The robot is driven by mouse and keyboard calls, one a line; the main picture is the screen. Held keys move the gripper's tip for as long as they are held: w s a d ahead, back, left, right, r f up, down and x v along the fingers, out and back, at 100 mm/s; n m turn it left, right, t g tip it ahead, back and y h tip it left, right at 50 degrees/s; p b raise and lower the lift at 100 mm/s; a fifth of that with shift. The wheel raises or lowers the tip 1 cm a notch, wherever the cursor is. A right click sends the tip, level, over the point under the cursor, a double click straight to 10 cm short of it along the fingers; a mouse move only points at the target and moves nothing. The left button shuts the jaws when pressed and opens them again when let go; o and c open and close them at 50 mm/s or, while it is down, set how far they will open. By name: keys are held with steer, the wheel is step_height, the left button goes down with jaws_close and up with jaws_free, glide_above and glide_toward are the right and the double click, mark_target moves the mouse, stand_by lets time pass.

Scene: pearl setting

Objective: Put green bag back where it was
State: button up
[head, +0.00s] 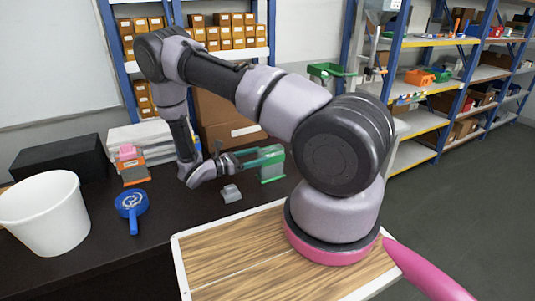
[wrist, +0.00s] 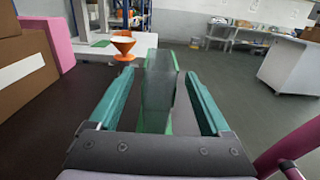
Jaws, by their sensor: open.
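A green thing that I take for the green bag (head: 272,171) stands upright on the dark table at the tip of my gripper (head: 262,157) in the head view. In the wrist view, the green bag (wrist: 158,95) is between the two teal fingers of my gripper (wrist: 160,90). Its middle looks grey-green and its edges bright green. The fingers are spread, with gaps showing on both sides. I cannot tell whether a finger touches it. Its lower part is partly hidden by the gripper body.
A small grey object (head: 231,193) lies on the table below the gripper. A blue round tool (head: 132,204), a white bucket (head: 45,215) and a black box (head: 62,156) are to the left. Cardboard boxes (head: 230,122) stand behind. An orange funnel (wrist: 123,45) shows in the wrist view.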

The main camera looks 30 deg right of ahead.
steer(key=a, duration=0.6)
steer(key=s+d+r+m+g+y, duration=0.1)
steer(key=s+r+m+g+y, duration=0.15)
steer(key=r+m+y, duration=0.65)
steer(key=s+r+m+g+y, duration=0.2)
steer(key=s+r+m, duration=0.15)
steer(key=r, duration=1.05)
steer(key=s+a+r+m+t+y, duration=0.1)
steer(key=s+r+m+t+y, duration=0.3)
steer(key=r, duration=0.6)
steer(key=s+a+r+m+t+y, duration=0.1)
steer(key=s+r+m+t+y, duration=0.4)
steer(key=s+r, duration=0.4)
steer(key=shift+s+a+r+m+t, duration=0.3)
steer(key=shift+r+m+t, duration=0.35)
steer(key=shift+t, duration=0.4)
